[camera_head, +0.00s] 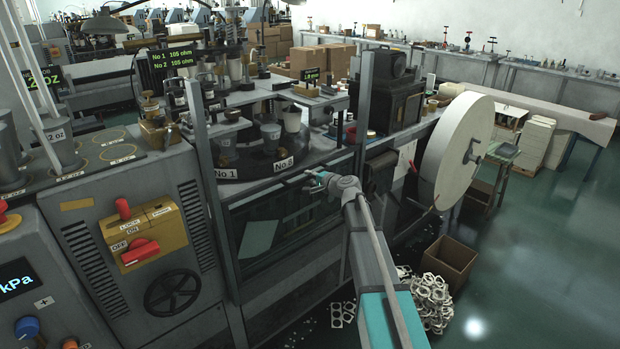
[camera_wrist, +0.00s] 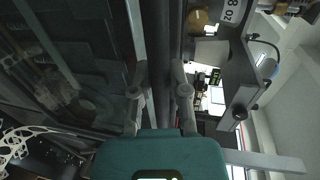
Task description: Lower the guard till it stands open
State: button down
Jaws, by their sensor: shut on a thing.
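The guard (camera_head: 262,238) is a dark see-through pane with a grey top rail, between two upright posts on the machine's front. Its top rail lies just below the round table with the No 1 and No 8 labels, and the space above it is uncovered. My gripper (camera_head: 318,181) reaches this rail from the front right. In the wrist view my gripper (camera_wrist: 160,68) has one finger on each side of the long guard rail (camera_wrist: 160,35) and is shut on it. The pane (camera_wrist: 75,75) fills the left of that view. The exact finger contact is hidden in the head view.
The left post (camera_head: 204,150) and right post (camera_head: 363,100) flank the opening. A control cabinet (camera_head: 90,285) with red handles stands left. A large pale reel (camera_head: 455,150) is at the right. A cardboard box (camera_head: 450,262) and scrap pieces (camera_head: 432,300) lie on the floor beside my arm.

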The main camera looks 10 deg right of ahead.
aim_at(310, 185)
jog(key=shift+f+b, duration=1.15)
jog(key=shift+f, duration=0.5)
jog(key=c, duration=0.6)
grip_release()
jog(key=shift+r, duration=0.15)
notch_tip(310, 185, up, 30)
jog(key=p, duration=3)
jog(key=shift+s, duration=0.1)
jog(key=p+v, duration=0.3)
jog(key=v, duration=1.2)
jog(key=shift+s+d, duration=0.2)
jog(key=shift+s, duration=0.15)
dwell(0.3)
